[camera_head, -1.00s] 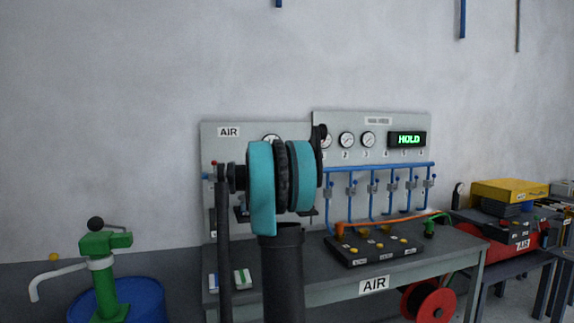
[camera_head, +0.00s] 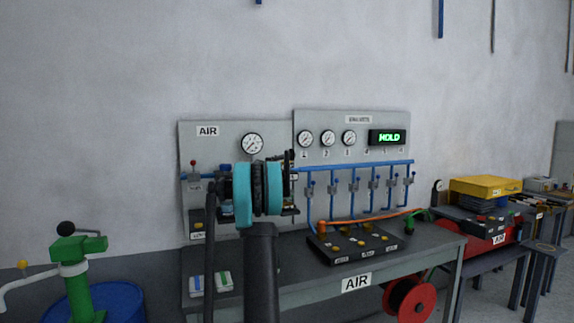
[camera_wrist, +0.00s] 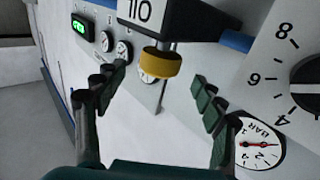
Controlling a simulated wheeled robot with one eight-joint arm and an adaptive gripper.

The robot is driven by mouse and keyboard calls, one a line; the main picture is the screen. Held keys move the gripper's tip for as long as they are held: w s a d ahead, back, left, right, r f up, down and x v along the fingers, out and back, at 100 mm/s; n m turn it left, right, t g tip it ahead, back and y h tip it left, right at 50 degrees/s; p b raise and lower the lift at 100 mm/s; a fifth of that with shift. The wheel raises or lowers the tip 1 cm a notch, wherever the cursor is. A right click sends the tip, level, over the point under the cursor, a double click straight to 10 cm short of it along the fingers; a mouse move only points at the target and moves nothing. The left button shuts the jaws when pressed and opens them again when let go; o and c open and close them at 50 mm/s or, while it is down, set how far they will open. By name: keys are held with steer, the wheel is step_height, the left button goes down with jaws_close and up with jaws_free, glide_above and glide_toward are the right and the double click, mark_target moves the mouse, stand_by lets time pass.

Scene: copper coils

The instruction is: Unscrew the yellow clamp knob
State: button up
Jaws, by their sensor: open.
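The yellow clamp knob (camera_wrist: 160,67) shows in the wrist view as a short cylinder on a grey stem, just outside a dark block (camera_wrist: 180,25) with a white label. My gripper (camera_wrist: 155,88) is open, with one dark green-padded finger at the left and one at the right of the picture. The knob appears between and beyond the fingertips, with clear gaps on both sides and nothing held. In the head view my teal and black arm stands before the gauge panel (camera_head: 350,122), and I cannot make out the fingers or this knob there.
A pressure gauge (camera_wrist: 260,143) and a dial (camera_wrist: 300,85) lie close to the right finger in the wrist view. In the head view, blue pipes (camera_head: 360,165) and a black valve block (camera_head: 352,245) are right of my arm. A green hand pump (camera_head: 75,270) stands left.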

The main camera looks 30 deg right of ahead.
mark_target(287, 162)
steer(key=shift+x, duration=2.75)
steer(key=c, duration=1.2)
steer(key=shift+n+t, duration=0.3)
steer(key=shift+t, duration=0.1)
